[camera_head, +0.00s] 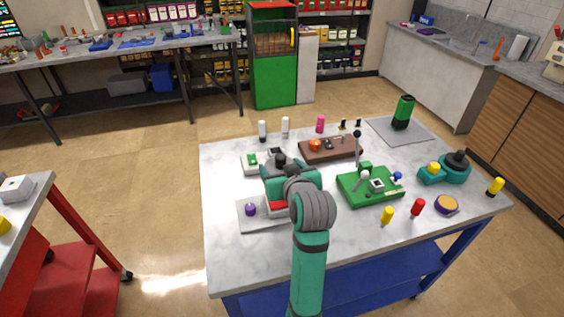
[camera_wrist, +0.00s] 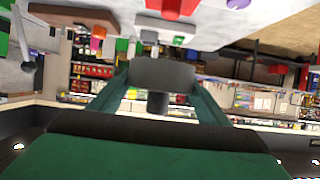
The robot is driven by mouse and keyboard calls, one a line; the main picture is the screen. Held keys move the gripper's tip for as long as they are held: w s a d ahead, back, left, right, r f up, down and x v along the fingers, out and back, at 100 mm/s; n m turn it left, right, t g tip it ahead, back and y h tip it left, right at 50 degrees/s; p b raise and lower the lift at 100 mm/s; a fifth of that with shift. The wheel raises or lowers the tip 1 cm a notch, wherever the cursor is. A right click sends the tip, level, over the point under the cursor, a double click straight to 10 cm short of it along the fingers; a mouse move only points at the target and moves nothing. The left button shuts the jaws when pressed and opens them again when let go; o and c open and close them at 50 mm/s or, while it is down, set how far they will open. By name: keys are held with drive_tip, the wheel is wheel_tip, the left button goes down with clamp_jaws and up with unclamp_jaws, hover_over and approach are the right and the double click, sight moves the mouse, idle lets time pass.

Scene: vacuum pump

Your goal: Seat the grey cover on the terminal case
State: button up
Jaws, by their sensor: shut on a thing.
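My gripper (camera_wrist: 150,90) is shut on a dark grey piece, which looks like the grey cover (camera_wrist: 162,74). A darker round stub (camera_wrist: 158,102) shows beside it in the wrist view. In the head view my gripper (camera_head: 281,165) is over the left part of the table, and my arm hides most of the cover. A pale box with a green part, likely the terminal case (camera_head: 247,168), stands at the table's left, just behind and left of my gripper. It also shows in the wrist view (camera_wrist: 187,29), apart from the cover as far as I can tell.
A grey plate (camera_head: 246,215) with a purple knob (camera_head: 250,209) lies in front. A brown block (camera_head: 317,154) and green board (camera_head: 352,194) stand to the right. White pegs (camera_head: 262,131) and a pink peg (camera_head: 320,124) stand behind.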

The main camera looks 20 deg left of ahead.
drive_tip(key=shift+w+f, duration=0.2)
drive_tip(key=shift+f, duration=1.3)
drive_tip(key=shift+s+d+f, duration=0.1)
drive_tip(key=shift+d+f, duration=0.15)
drive_tip(key=shift+f, duration=0.35)
drive_tip(key=shift+s+a+f, duration=0.2)
drive_tip(key=shift+a+f, duration=0.2)
drive_tip(key=shift+f, duration=0.05)
drive_tip(key=shift+d, duration=0.3)
drive_tip(key=shift+s+a+f, duration=0.1)
drive_tip(key=shift+a+f, duration=0.05)
drive_tip(key=shift+f, duration=0.1)
drive_tip(key=shift+w+f, duration=0.2)
drive_tip(key=shift+f, duration=0.3)
